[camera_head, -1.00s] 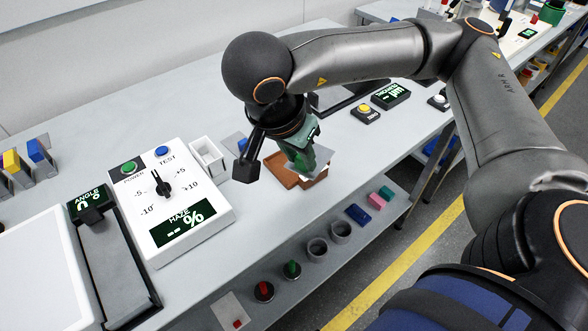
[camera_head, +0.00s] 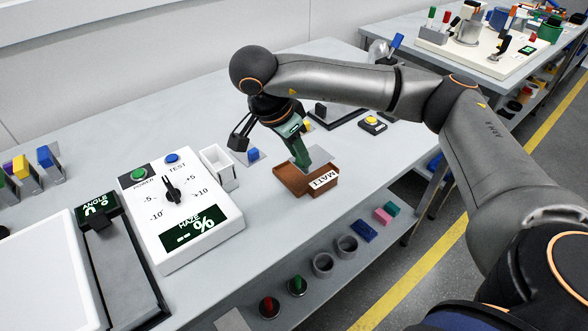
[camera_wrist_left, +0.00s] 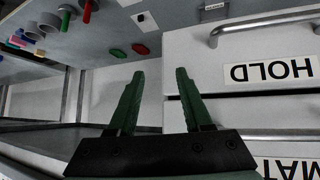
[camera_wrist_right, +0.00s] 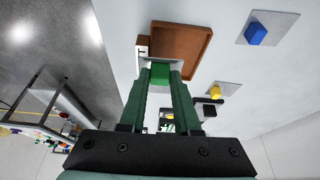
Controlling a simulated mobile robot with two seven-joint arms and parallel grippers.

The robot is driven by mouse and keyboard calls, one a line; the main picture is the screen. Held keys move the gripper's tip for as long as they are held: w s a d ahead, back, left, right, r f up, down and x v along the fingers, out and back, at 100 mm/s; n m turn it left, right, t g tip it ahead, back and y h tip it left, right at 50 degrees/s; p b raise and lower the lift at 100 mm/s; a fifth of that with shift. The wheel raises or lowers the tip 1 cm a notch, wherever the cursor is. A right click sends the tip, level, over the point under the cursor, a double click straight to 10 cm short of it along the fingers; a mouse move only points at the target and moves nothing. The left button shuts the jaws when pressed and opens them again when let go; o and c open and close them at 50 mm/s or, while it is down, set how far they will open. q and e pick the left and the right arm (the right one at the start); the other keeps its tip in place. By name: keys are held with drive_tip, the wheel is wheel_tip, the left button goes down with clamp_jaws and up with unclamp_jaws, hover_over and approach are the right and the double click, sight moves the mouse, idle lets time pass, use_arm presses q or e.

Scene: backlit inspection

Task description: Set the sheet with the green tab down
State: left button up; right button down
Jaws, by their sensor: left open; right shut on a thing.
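My right gripper (camera_head: 304,163) is shut on the green tab (camera_wrist_right: 160,73) of a thin pale sheet (camera_head: 319,159). In the head view the sheet shows over the back of a brown tray (camera_head: 290,181) with a MATT label. In the right wrist view the tray (camera_wrist_right: 183,52) lies just beyond the fingertips. I cannot tell whether the sheet touches it. Sheets with a blue tab (camera_head: 253,154) and a yellow tab (camera_wrist_right: 216,92) lie on the bench. My left gripper (camera_wrist_left: 156,75) is open and empty; the head view does not show it.
A white haze meter (camera_head: 180,215) and a white open box (camera_head: 218,168) stand left of the tray. A yellow button (camera_head: 372,121) is behind it to the right. A lower shelf holds cups and coloured blocks (camera_head: 363,230). The left wrist view shows a HOLD drawer (camera_wrist_left: 240,73).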

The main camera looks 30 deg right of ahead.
sight(289, 159)
drive_tip(key=w+f, duration=0.1)
drive_tip(key=f, duration=0.1)
drive_tip(key=w+d+f, duration=0.1)
drive_tip(key=w+f, duration=0.1)
drive_tip(key=shift+f, duration=1.5)
drive_tip(key=c, duration=0.6)
unclamp_jaws()
drive_tip(key=shift+r+p, duration=0.2)
drive_tip(key=shift+p, duration=0.25)
drive_tip(key=v, duration=1.2)
